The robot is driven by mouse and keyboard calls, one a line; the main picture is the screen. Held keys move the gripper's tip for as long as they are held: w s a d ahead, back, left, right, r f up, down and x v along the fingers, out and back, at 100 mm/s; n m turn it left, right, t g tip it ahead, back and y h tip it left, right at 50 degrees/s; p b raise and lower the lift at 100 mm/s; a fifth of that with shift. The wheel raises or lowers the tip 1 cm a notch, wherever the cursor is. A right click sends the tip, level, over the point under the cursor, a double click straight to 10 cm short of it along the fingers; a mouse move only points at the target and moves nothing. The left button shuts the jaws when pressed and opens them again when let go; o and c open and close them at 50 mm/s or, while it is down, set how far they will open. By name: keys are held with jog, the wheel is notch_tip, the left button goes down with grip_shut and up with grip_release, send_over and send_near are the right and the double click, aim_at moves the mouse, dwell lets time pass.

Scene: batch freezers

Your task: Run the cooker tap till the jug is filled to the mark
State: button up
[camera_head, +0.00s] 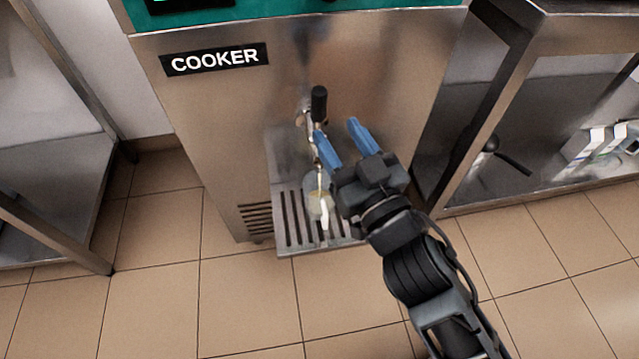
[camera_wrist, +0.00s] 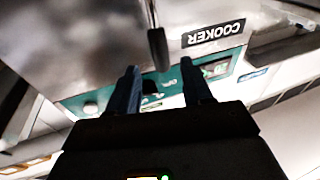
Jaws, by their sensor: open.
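The cooker tap (camera_head: 319,105) sticks out of the steel front, with a black handle pointing up. In the wrist view the black handle (camera_wrist: 157,48) shows just beyond the fingertips. A clear jug (camera_head: 315,186) stands below the spout on the slatted drip tray (camera_head: 287,222). A thin pale streak, looking like running liquid, drops from the spout into it. Some pale yellowish content shows inside; its level and the mark are too small to tell. My gripper (camera_head: 338,131) is open and empty, its blue fingers just right of and below the handle. My gripper partly covers the jug's right side.
The cooker's front (camera_head: 220,110) bears a COOKER label and a teal panel above. A steel bench (camera_head: 540,180) with white cartons stands at right, another steel frame at left. Tiled floor in front is clear.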

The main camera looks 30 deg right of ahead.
aim_at(314, 95)
jog(key=shift+o, duration=0.2)
jog(key=r+p, duration=0.1)
jog(key=p, duration=0.3)
jog(key=shift+w+r+g, duration=0.3)
jog(key=shift+w+r, duration=0.1)
jog(key=shift+w+r+p, duration=0.2)
jog(key=shift+p, duration=0.75)
jog(key=shift+w+g+p, duration=0.25)
jog(key=shift+g+p, duration=0.15)
jog(key=shift+p, duration=0.75)
jog(key=shift+w+f, duration=0.2)
jog(key=shift+w, duration=0.1)
jog(key=w, duration=0.5)
jog(key=w+p, duration=0.1)
jog(key=w, duration=0.1)
jog(key=shift+w+d+f, duration=0.1)
jog(key=shift+w+d, duration=0.1)
jog(key=shift+d, duration=0.05)
grip_shut()
